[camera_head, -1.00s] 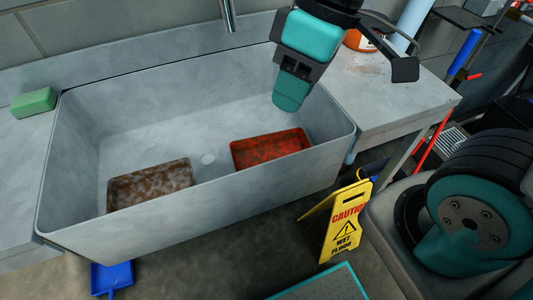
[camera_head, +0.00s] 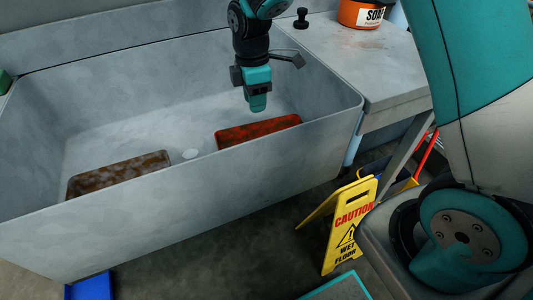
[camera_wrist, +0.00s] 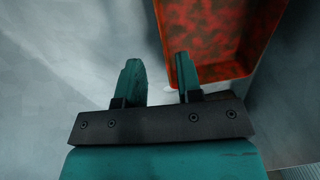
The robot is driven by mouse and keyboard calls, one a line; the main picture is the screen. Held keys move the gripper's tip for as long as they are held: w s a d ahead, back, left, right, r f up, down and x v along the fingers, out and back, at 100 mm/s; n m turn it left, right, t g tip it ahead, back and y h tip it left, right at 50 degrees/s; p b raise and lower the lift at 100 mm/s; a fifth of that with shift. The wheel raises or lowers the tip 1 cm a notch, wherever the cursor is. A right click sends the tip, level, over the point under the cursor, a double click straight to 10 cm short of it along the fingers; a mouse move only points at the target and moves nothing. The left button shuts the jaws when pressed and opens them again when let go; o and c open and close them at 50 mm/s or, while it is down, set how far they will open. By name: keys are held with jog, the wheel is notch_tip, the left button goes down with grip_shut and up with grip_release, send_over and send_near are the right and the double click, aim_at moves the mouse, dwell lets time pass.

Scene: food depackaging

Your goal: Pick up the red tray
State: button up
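The red tray (camera_head: 258,131) has dark mottled stains and lies in the sink basin, near its right end. In the wrist view the tray (camera_wrist: 212,28) shows at the top right, just beyond the fingertips. My gripper (camera_head: 258,104) points down above the tray in the head view. In the wrist view my gripper (camera_wrist: 158,72) has its two teal fingers apart with nothing between them. The right finger overlaps the tray's near left edge in the picture; I cannot tell whether it touches.
The grey sink (camera_head: 215,190) has high walls around the tray. A brown stained tray (camera_head: 118,174) lies at its left. An orange soap tub (camera_head: 362,14) stands on the counter at right. A yellow caution sign (camera_head: 346,222) stands on the floor in front.

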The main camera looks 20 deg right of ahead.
aim_at(259, 134)
jog(key=f, duration=0.6)
jog(key=s+f, duration=0.1)
jog(key=f, duration=0.1)
jog(key=shift+d+f+b, duration=0.15)
jog(key=shift+f+b, duration=0.15)
jog(key=shift+f, duration=0.1)
grip_shut()
